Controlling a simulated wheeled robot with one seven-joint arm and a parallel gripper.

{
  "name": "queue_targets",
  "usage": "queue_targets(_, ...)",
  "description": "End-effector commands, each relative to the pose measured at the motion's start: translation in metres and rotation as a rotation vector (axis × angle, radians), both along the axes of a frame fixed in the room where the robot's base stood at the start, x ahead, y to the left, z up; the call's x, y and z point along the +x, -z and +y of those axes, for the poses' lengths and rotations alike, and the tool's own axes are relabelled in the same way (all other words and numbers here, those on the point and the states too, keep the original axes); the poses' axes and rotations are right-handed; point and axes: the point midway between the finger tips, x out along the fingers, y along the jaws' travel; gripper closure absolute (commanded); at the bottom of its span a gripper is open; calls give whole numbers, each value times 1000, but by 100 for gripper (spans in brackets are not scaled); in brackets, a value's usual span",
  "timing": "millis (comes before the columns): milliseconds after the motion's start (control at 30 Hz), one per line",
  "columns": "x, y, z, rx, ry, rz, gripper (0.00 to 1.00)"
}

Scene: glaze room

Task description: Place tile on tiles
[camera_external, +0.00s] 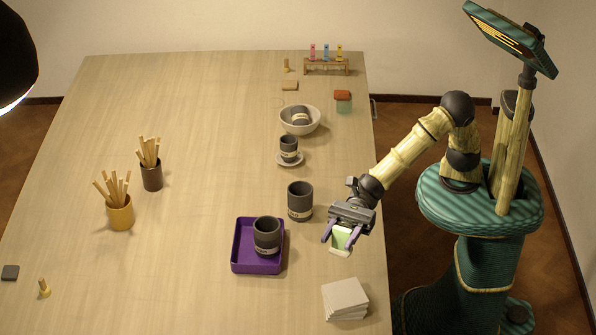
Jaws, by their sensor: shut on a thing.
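My gripper (340,237) is over the table's right side, its purple fingers shut on a pale green and white tile (341,250). The tile hangs tilted below the fingers, and its upper part is partly hidden by the gripper. A stack of several off-white tiles (345,292) lies near the front right edge of the table. The held tile is above and behind this stack in the picture, apart from it.
A purple tray (240,264) with a dark cup (267,236) in it and another dark cup (300,201) stand left of my gripper. A white bowl (286,124), a saucer (284,161) and a test-tube rack (327,68) are farther back.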

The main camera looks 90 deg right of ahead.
Motion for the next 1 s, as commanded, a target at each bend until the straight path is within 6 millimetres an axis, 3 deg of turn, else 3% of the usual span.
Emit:
queue_targets(100, -18, 1, 13, 2, -40, -1, 80)
queue_targets(300, -15, 38, 11, 0, -35, -1, 80)
queue_targets(433, -15, 47, 10, 2, -33, -2, 80)
queue_targets(800, -15, 51, 10, 4, -33, -2, 80)
queue_targets(1000, -14, 80, 10, -2, -32, 0, 80)
